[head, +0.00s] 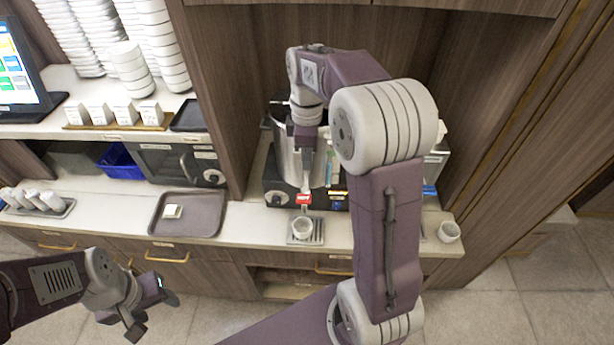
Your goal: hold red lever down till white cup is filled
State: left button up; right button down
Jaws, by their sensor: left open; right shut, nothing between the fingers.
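The red lever (303,199) is on the front of a dark dispenser in the alcove. A white cup (302,227) stands upright on a drip grate (318,237) below the lever. Its fill level is too small to tell. My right gripper (306,180) is shut and empty, pointing down just above the red lever. Whether it touches the lever cannot be told. My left gripper (146,307) is open and empty, low in front of the counter and well away from the dispenser.
A brown tray (187,226) with a small pale item lies left of the drip grate. A wooden divider rises left of the dispenser. My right arm hides part of the dispenser's right side.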

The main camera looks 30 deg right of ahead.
jog(key=a+r, duration=0.1)
jog(key=p, duration=0.2)
send_over(304, 199)
notch_tip(304, 199, down, 7)
jog(key=shift+a+f, duration=0.15)
jog(key=f, duration=0.2)
jog(key=f+p, duration=0.1)
jog(key=f, duration=0.2)
jog(key=shift+d+f+p, duration=0.3)
jog(key=shift+p, duration=0.05)
jog(key=shift+a+f, duration=0.15)
jog(key=shift+f, duration=0.35)
pick_arm(q)
jog(key=r, duration=0.1)
jog(key=a+r, duration=0.1)
jog(key=r, duration=0.2)
jog(key=shift+w+a+r, duration=0.1)
jog(key=shift+w+a, duration=0.05)
jog(key=shift+w, duration=0.1)
